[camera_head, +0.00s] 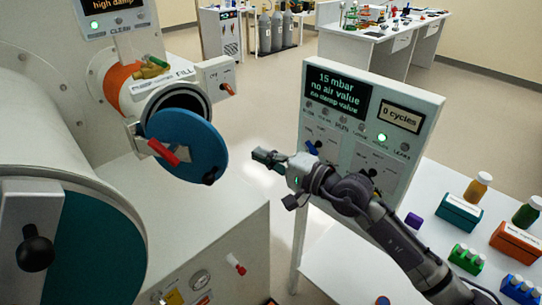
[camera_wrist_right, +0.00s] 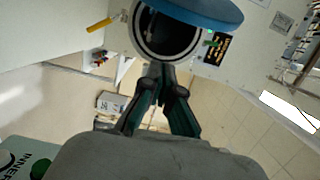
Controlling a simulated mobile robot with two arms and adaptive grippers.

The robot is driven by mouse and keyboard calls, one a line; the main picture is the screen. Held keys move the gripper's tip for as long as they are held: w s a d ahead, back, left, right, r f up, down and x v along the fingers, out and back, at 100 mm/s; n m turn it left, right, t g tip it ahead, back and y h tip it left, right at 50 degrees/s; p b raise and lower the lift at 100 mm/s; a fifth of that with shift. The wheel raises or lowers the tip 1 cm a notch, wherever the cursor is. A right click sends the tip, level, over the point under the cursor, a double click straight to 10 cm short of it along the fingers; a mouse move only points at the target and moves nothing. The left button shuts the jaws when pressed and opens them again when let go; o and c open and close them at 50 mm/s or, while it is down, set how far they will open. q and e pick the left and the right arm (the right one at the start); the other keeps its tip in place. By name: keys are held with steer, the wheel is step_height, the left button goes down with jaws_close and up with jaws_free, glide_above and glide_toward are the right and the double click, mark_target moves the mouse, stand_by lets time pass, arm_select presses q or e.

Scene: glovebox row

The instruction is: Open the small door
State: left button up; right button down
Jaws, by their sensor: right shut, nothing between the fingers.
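The small door is a round blue disc (camera_head: 192,140) with a red handle (camera_head: 164,152) on its face. It stands swung away from the small round chamber port (camera_head: 178,103), whose dark opening shows behind it. In the right wrist view the blue door (camera_wrist_right: 200,10) hangs at the top, beside the open port (camera_wrist_right: 165,38). My right gripper (camera_head: 262,157) is to the right of the door, apart from it, pointing left. It also shows in the right wrist view (camera_wrist_right: 160,75), shut and empty. My left gripper is not in view.
A large chamber with a teal door (camera_head: 95,245) and black knob (camera_head: 36,253) stands at the left. A control panel (camera_head: 365,115) stands behind my right arm. A white table (camera_head: 345,270) with bottles and racks is at right. Open floor lies behind.

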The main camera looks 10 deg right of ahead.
steer(key=a+p, duration=0.4)
steer(key=a, duration=0.1)
steer(key=shift+a, duration=0.3)
steer(key=shift+w, duration=0.1)
